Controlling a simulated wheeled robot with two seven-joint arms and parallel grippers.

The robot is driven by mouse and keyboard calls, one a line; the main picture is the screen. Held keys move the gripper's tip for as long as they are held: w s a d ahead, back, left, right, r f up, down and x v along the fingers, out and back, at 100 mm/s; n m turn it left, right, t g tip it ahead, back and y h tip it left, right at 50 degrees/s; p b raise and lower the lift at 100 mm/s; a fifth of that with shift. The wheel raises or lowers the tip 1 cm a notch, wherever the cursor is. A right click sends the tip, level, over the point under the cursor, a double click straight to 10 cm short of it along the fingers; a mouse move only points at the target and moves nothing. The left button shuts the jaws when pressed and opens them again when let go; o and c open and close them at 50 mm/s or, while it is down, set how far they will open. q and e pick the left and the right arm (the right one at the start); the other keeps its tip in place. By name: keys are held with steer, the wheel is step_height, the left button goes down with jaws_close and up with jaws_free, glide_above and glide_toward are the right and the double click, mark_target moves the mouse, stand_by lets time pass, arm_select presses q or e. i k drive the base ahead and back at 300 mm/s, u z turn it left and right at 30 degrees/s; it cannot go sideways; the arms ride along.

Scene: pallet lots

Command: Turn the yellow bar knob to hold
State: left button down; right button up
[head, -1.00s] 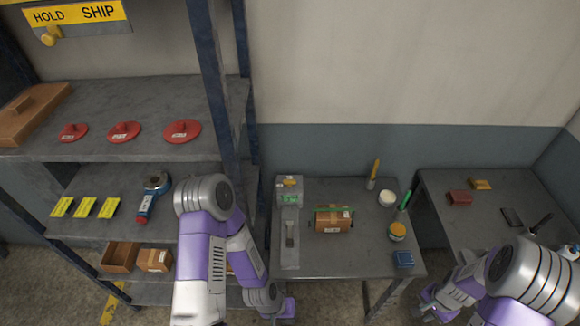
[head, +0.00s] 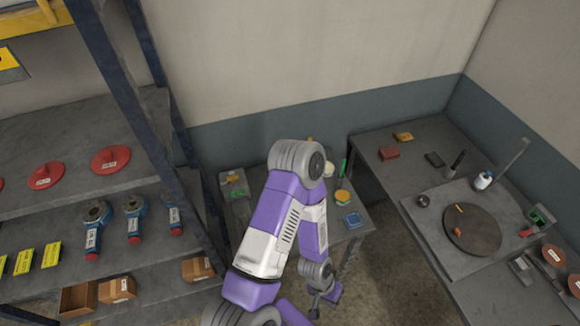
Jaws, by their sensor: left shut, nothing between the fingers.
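Only the right end of the yellow sign (head: 9,62) shows, at the upper left edge in the head view. The yellow bar knob is not in view, so its setting cannot be seen now. My left arm fills the middle of the view. My left gripper (head: 324,301) is low at the centre, shut and empty, far to the right of the sign.
A shelf rack (head: 60,135) on the left holds red discs (head: 110,159), blue handheld tools (head: 134,217), yellow labels (head: 51,254) and boxes (head: 117,290). A small table (head: 225,212) stands behind my arm. A bench (head: 375,142) on the right carries a round dark plate (head: 472,230).

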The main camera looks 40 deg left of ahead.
mark_target(233, 179)
steer(key=z, duration=0.5)
steer(key=i, duration=1.15)
steer(key=u, duration=4.25)
steer(key=i, duration=1)
